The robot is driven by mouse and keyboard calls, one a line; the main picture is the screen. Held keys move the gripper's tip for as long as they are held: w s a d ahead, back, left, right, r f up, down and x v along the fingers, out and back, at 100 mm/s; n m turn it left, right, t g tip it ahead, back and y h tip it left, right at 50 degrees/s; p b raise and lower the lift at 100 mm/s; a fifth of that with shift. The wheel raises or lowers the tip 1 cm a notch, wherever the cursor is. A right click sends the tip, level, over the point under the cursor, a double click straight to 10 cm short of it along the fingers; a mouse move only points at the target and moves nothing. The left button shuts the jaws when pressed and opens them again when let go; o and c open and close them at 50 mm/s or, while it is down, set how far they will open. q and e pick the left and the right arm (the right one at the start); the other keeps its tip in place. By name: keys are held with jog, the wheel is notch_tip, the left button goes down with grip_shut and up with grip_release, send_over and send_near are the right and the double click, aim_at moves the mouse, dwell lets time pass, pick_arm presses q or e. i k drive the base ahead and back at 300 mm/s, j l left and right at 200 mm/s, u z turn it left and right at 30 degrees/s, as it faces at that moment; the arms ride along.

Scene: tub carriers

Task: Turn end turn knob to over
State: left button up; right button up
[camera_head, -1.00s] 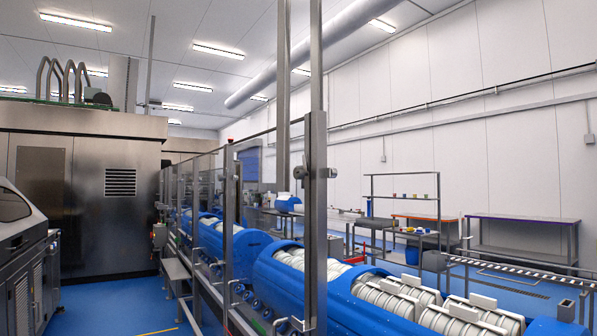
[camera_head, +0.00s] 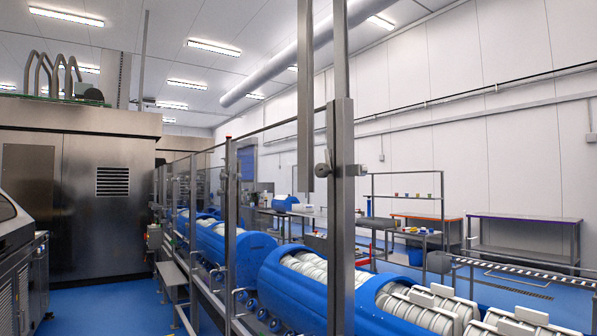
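A small metal knob-like fitting (camera_head: 324,170) sits on the side of an upright steel post (camera_head: 342,210) in the middle of the view. I cannot tell whether it is the turn knob or which way it is set. A small control box (camera_head: 154,237) with a red part stands by the far end of the line, too small to read. Neither of my grippers shows in the view.
Blue tub carriers (camera_head: 290,290) holding white round parts run along the line behind the posts. A large steel cabinet (camera_head: 70,200) and a grey machine (camera_head: 15,250) stand at the left. Blue floor (camera_head: 100,305) is clear between them and the line. Worktables (camera_head: 520,220) stand at the right.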

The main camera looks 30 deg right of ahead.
aim_at(322, 170)
jog(key=i+z, duration=0.35)
jog(key=i+j+z, duration=0.35)
jog(key=i, duration=0.15)
jog(key=l, duration=0.1)
